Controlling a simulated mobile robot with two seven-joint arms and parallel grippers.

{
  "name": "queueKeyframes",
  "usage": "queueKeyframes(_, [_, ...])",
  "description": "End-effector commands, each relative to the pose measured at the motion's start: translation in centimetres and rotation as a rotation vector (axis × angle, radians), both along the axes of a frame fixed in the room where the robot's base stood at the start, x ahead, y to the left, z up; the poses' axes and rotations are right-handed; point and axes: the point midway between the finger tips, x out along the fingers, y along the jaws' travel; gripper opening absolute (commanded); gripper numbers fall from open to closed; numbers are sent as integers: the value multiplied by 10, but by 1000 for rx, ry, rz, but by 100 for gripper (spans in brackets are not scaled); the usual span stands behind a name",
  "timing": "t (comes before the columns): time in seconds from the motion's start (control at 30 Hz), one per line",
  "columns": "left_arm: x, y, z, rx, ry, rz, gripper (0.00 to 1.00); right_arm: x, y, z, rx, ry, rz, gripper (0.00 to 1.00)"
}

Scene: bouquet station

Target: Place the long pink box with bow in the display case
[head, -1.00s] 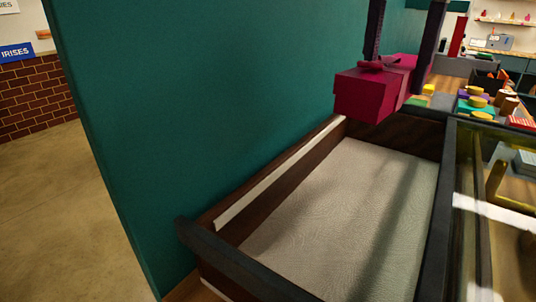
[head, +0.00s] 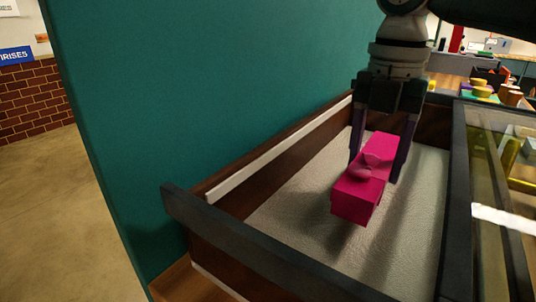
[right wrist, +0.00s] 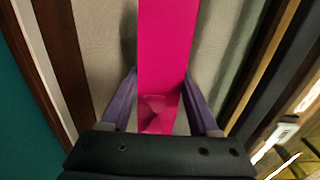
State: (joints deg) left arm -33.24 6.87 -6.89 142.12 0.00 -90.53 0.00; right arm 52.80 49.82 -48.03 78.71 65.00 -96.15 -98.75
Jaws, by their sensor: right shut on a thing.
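The long pink box with a bow (head: 358,207) is in the head view, inside the outline of the open display case (head: 270,253). My right gripper (head: 376,165) comes from above and is shut on the box, one finger on each side near the bow. In the right wrist view the pink box (right wrist: 166,50) runs lengthwise between the two purple fingers (right wrist: 160,100). The pale textured floor of the case (head: 290,220) shows around the box. I cannot tell whether the box touches it. My left gripper is not in view.
A dark rim (head: 185,205) edges the case, with a teal wall (head: 220,90) along its left. A glass-topped section (head: 500,180) adjoins on the right. A counter with several small colourful items (head: 485,90) stands behind. The case floor around the box is clear.

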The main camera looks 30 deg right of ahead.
Motion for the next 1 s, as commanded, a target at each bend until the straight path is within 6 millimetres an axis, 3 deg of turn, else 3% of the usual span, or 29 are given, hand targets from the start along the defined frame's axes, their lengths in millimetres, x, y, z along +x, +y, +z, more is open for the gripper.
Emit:
queueKeyframes(0.2, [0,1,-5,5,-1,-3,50,-1,0,-33,0,4,0,0])
queueKeyframes(0.57, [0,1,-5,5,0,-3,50,-1,0,-37,0,1,0,0])
queueKeyframes(0.6, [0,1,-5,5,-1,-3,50,-1,0,-38,0,2,0,63])
queueKeyframes(0.87, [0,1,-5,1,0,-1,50,0,0,-37,0,1,0,92])
queueKeyframes(1.0, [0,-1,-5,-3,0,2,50,0,0,-37,0,1,0,92])
